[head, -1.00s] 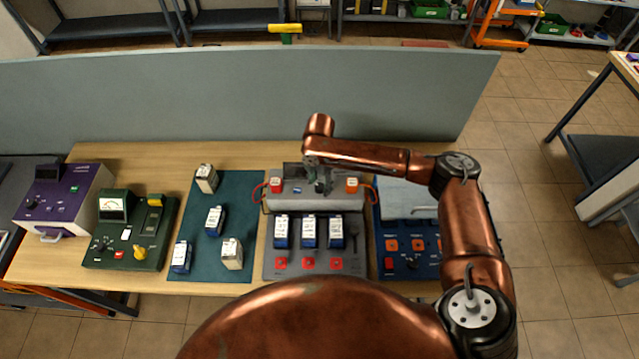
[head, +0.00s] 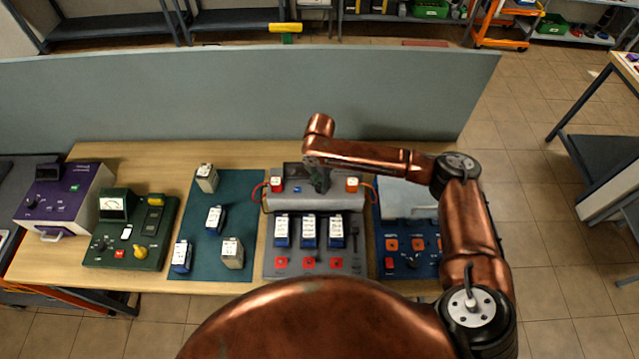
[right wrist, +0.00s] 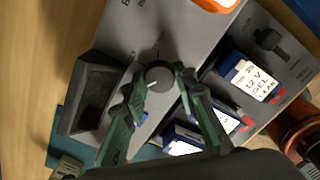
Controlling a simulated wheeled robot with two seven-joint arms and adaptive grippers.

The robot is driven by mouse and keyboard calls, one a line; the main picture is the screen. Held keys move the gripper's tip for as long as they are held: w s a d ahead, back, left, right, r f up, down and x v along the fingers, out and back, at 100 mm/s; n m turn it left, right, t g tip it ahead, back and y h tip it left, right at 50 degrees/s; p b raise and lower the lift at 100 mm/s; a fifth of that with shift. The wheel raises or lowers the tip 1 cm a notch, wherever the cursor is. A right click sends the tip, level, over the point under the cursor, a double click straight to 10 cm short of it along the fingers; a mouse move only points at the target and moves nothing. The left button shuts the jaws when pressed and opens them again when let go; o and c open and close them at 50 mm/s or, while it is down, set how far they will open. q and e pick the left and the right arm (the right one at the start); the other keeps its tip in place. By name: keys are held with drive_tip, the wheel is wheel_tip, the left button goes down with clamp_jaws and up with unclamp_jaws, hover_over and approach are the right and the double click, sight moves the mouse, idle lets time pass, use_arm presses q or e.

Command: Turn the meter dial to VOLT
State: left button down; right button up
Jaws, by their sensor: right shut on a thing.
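The meter dial is a small dark round knob with a white pointer mark, seen in the right wrist view (right wrist: 158,77). It sits on the grey sloped top of the battery tester (head: 340,202), beside a dark display housing (right wrist: 88,98). My right gripper (right wrist: 160,82) has its two green fingers shut on the dial, one on each side. In the head view my right gripper (head: 320,182) reaches down over the back of the tester and hides the dial. The dial's lettering is not readable. My left gripper is not in view.
Several blue-and-white batteries (head: 308,231) stand in the tester, in front of the dial. A teal mat (head: 205,262) with more batteries and a green meter unit (head: 130,235) lie to the left. A blue panel (head: 408,262) is on the right. A grey partition (head: 240,100) stands behind.

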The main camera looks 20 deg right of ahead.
sight(320, 186)
drive_tip(key=shift+r+m+p, duration=0.15)
drive_tip(key=shift+m+p, duration=0.15)
drive_tip(key=shift+p, duration=0.35)
drive_tip(key=m+p, duration=0.7)
drive_tip(key=p, duration=0.2)
drive_tip(key=shift+m+p, duration=1.6)
drive_tip(key=shift+p, duration=0.05)
drive_tip(key=o, duration=1.2)
drive_tip(key=shift+c, duration=0.2)
wheel_tip(320, 186, up, 12)
